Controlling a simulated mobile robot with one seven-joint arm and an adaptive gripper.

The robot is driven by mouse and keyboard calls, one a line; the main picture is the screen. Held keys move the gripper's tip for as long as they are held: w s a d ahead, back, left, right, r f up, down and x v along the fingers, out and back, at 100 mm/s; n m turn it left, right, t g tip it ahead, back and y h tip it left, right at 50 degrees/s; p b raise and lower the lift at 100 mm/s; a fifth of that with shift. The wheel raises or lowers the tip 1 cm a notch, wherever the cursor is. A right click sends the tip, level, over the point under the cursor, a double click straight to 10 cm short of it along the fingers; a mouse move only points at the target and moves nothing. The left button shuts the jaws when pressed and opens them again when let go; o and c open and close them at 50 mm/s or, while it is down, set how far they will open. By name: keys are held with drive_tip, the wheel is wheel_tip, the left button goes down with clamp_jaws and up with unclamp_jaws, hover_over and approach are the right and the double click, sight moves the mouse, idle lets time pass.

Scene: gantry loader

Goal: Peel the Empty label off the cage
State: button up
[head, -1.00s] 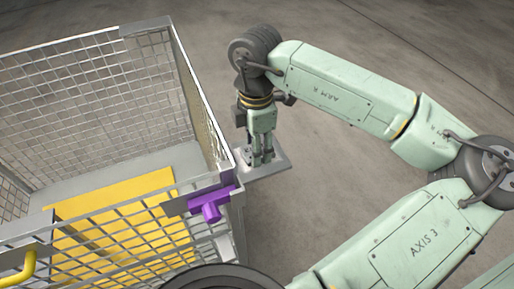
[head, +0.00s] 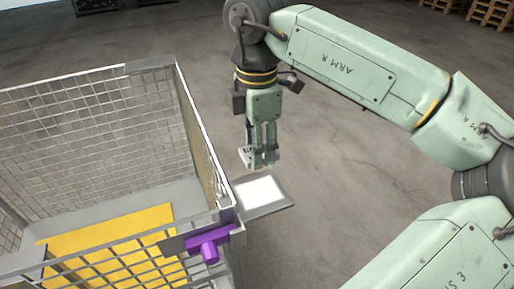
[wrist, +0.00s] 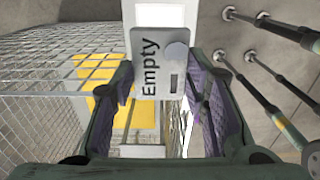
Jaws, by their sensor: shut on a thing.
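The Empty label (wrist: 147,75) is a pale card with dark lettering, a round grey spot and a small dark bar. In the wrist view it stands between the purple-lined fingers of my gripper (wrist: 160,98). In the head view, my gripper (head: 264,164) points down, shut on the label, whose pale edge (head: 244,157) shows at its left. It is above the grey plate (head: 277,206) on the side of the cage (head: 95,130). The plate has a bare white patch, also visible in the wrist view (wrist: 160,14). The label looks clear of the plate.
The mesh cage has a yellow panel (head: 110,235) inside. A purple latch-like part (head: 208,246) sits at its near right corner. Open concrete floor (head: 350,170) lies right of the cage. Wooden pallets (head: 485,12) lie far off at the top right.

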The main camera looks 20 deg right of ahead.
drive_tip(key=shift+r+p, duration=0.6)
drive_tip(key=shift+r, duration=0.7)
drive_tip(key=shift+f+b, duration=0.85)
drive_tip(key=shift+r, duration=0.15)
